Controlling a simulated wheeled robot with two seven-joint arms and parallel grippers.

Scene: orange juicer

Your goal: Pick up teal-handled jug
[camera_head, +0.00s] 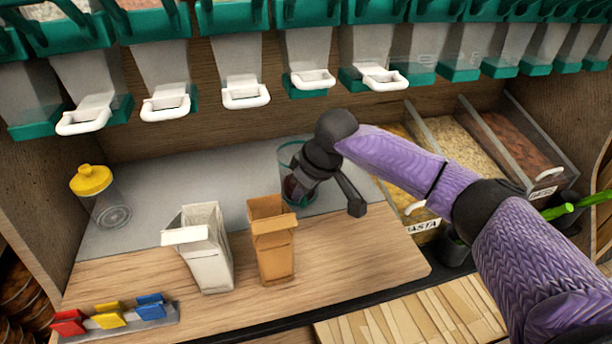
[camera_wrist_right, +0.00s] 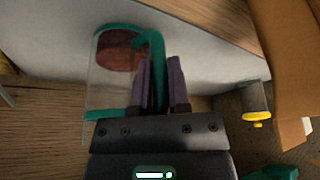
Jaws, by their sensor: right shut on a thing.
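The teal-handled jug (camera_head: 285,160) is clear with a teal rim and stands on or just above the grey part of the counter, near the back wall. My right gripper (camera_head: 303,180) partly covers it in the head view. In the right wrist view the jug (camera_wrist_right: 105,75) shows its clear wall and something dark reddish inside or behind it. The fingers of my right gripper (camera_wrist_right: 160,85) are closed on the teal handle (camera_wrist_right: 155,60). I cannot tell whether the jug's base touches the counter. My left gripper is not in view.
A white carton (camera_head: 205,250) and a brown carton (camera_head: 273,240) stand in front of the jug. A yellow-lidded container (camera_head: 92,190) is at the left. Red, yellow and blue clips (camera_head: 110,317) lie front left. Dispensers with white handles (camera_head: 246,95) hang above. Food bins (camera_head: 455,145) stand right.

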